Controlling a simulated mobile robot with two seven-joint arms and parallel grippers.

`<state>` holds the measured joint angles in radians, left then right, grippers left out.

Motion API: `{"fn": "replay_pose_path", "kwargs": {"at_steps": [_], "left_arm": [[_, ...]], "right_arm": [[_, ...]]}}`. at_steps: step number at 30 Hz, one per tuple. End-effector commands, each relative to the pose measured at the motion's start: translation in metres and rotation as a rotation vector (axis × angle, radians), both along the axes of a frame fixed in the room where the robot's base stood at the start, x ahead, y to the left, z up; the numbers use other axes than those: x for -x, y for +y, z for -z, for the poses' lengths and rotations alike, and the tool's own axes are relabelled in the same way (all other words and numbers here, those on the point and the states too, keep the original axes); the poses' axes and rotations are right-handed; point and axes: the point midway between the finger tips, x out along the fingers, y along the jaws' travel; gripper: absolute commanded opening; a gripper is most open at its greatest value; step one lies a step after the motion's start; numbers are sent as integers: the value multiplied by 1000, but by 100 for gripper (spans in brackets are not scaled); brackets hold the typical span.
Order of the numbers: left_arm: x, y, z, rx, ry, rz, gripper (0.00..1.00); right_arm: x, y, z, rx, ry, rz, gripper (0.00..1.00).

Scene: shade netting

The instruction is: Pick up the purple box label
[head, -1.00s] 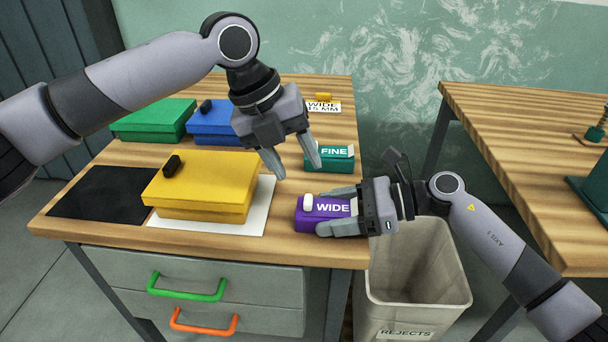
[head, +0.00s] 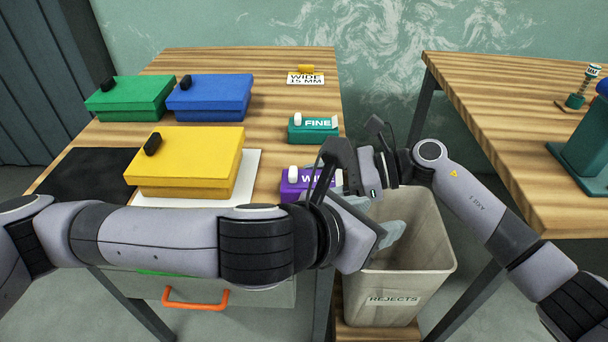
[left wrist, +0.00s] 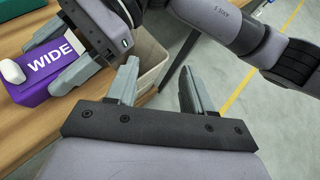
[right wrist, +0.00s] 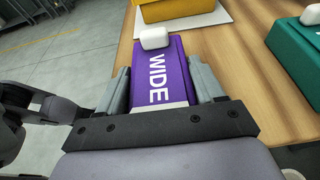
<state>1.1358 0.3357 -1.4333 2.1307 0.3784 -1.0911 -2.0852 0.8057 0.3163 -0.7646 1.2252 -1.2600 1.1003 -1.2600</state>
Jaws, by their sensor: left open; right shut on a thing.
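The purple box (head: 296,182) with white WIDE lettering and a white knob is at the table's right edge. In the head view my left arm partly covers it; it also shows in the left wrist view (left wrist: 42,75) and right wrist view (right wrist: 172,62). My right gripper (right wrist: 162,88) is shut on the purple box, one finger along each side. I cannot tell whether the box is clear of the tabletop. My left gripper (head: 388,236) is open and empty, beside the right gripper and above the bin; its fingers (left wrist: 158,88) are spread in the left wrist view.
A REJECTS bin (head: 418,275) stands right of the wooden table (head: 262,65). A teal FINE box (head: 315,135) sits behind the purple one. Yellow (head: 185,165), blue (head: 208,98) and green (head: 130,100) boxes are to the left. A second table (head: 500,120) is at right.

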Motion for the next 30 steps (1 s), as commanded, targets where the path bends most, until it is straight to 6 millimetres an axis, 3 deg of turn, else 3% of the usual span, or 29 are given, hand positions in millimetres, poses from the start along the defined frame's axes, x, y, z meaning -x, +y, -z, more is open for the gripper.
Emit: {"fn": "replay_pose_path", "kwargs": {"at_steps": [11, 24, 30], "left_arm": [[1, 33, -2, 109, -148, -192, 51], [0, 114, -1, 123, -278, -547, 51], [2, 137, -1, 107, -304, -633, 51]], "right_arm": [[0, 0, 0, 0, 0, 0, 19], [0, 0, 0, 0, 0, 0, 19], [0, 0, 0, 0, 0, 0, 19]]}}
